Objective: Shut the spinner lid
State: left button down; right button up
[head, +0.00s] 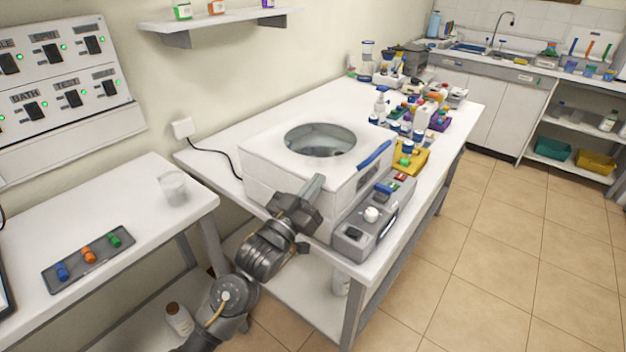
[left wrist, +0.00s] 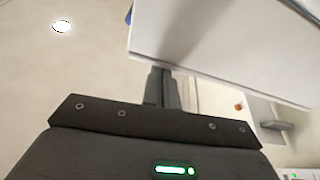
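The spinner is a white box (head: 270,188) on the middle table, with a round window (head: 320,140) in its top. Its white lid (head: 265,145) looks flat or nearly flat on the body; I cannot tell whether it is fully down. A blue handle (head: 375,156) runs along the lid's right edge. My left gripper (head: 316,186) is in front of the spinner, near the lid's front edge and left of the handle. Its fingers (left wrist: 163,88) look together, with nothing between them. In the left wrist view a white panel (left wrist: 215,45) fills the upper right. My right gripper is out of view.
A grey control unit (head: 372,218) with a white knob stands right of the spinner. Bottles and a yellow tray (head: 414,158) crowd the table behind it. A side table (head: 140,225) at left holds a beaker (head: 173,187) and a dark button strip (head: 88,258). The floor at right is clear.

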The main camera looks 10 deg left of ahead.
pick_arm(q)
jog(key=shift+s+d+f, duration=0.15)
jog(key=shift+d+f, duration=0.05)
jog(key=shift+f, duration=0.45)
notch_tip(320, 180, up, 6)
jog(key=p, duration=0.5)
jog(key=b+v, duration=0.4)
jog(key=v, duration=0.6)
jog(key=shift+a+f, duration=0.3)
jog(key=shift+f, duration=0.05)
